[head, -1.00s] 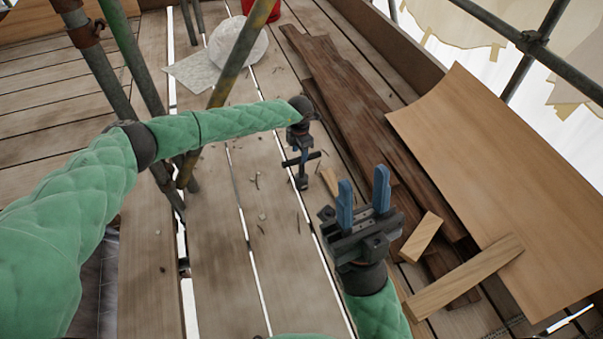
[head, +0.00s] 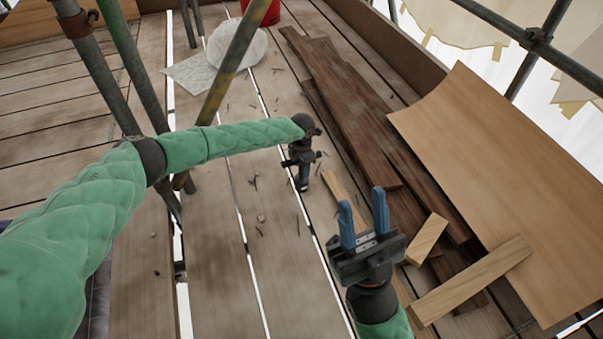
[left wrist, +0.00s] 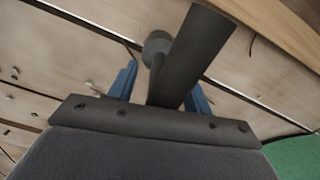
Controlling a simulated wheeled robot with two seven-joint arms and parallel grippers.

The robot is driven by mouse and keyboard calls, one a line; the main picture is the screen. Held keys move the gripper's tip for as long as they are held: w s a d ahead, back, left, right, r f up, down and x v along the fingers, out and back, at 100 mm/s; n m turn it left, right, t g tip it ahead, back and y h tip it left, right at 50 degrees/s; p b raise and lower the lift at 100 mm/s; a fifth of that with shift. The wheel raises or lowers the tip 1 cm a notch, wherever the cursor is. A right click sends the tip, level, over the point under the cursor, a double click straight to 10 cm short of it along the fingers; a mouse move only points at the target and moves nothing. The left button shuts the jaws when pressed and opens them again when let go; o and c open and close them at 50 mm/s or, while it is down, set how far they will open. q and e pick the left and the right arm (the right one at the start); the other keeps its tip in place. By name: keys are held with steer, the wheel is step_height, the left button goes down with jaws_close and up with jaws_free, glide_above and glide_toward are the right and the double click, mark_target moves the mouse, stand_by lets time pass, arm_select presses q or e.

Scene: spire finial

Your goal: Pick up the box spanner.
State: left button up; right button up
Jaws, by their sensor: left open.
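My left gripper (head: 301,172) points down over the deck boards near the middle of the head view, mostly hidden by its own wrist. In the left wrist view its two blue fingers (left wrist: 163,92) are apart, with a dark grey tube with a round end, apparently the box spanner (left wrist: 192,58), between them. I cannot tell whether the fingers touch it. In the head view a dark part, likely the spanner's lower end (head: 302,184), shows below the wrist. My right gripper (head: 363,216) has its blue fingers apart, with nothing between them.
Dark planks (head: 345,95) lie right of the left gripper. Pale wood blocks (head: 427,238) and a curved plywood sheet (head: 490,170) lie further right. A white rounded object (head: 238,45) and a red bucket (head: 264,10) stand at the back.

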arm_select(q)
jaws_close()
stand_by(0.4)
